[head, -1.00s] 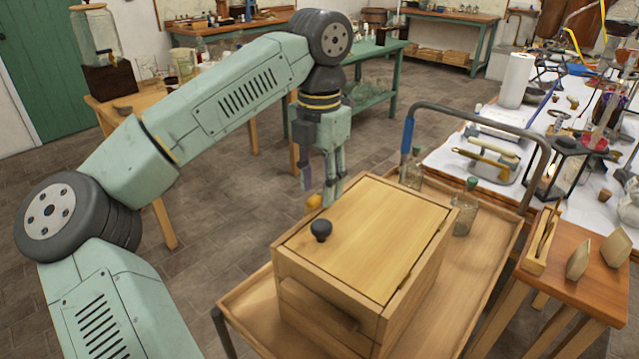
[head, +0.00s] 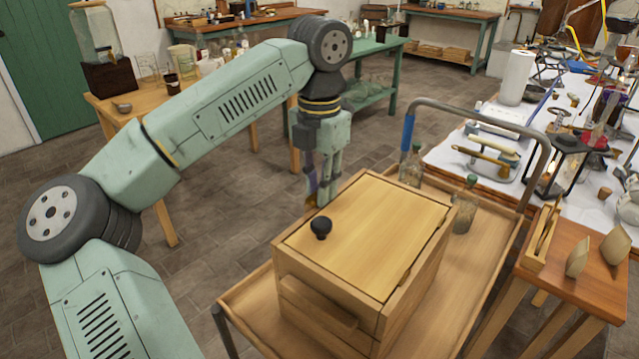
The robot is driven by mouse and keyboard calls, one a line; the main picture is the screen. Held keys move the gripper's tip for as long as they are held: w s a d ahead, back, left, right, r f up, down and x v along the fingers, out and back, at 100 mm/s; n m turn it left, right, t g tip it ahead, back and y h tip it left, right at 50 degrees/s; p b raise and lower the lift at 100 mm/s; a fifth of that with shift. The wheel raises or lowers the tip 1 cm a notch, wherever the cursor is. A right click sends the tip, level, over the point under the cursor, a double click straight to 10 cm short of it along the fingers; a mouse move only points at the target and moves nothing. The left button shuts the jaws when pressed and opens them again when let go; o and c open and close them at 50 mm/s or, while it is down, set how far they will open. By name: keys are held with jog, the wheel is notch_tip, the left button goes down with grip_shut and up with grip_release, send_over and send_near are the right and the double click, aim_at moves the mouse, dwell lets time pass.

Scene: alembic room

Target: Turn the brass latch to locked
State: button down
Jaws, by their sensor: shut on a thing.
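The brass latch (head: 311,201) shows only as a small yellowish bit at the far left edge of the wooden box (head: 350,312). My fingers cover most of it, so its angle cannot be read. My gripper (head: 318,194) points down at that far side and is shut on the latch. The box has a pale flat lid (head: 370,235), which is closed, with a black round knob (head: 321,228) near its left edge.
The box stands on a wooden trolley (head: 465,290) with a grey rail handle (head: 490,122). Glass bottles (head: 465,208) stand behind the box on the right. A cluttered white-topped bench (head: 480,165) is at right. Floor to the left is clear.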

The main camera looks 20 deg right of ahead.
dwell(0.4)
jog(key=m, duration=0.4)
jog(key=shift+m, duration=0.3)
jog(key=m, duration=0.4)
jog(key=shift+w+m+p, duration=0.15)
jog(key=shift+m+p, duration=0.15)
jog(key=shift+p, duration=0.1)
jog(key=m, duration=0.4)
jog(key=shift+w, duration=0.1)
jog(key=shift+d+m+p, duration=0.1)
jog(key=shift+m+p, duration=0.35)
jog(key=shift+m, duration=1.95)
jog(key=c, duration=1.5)
grip_release()
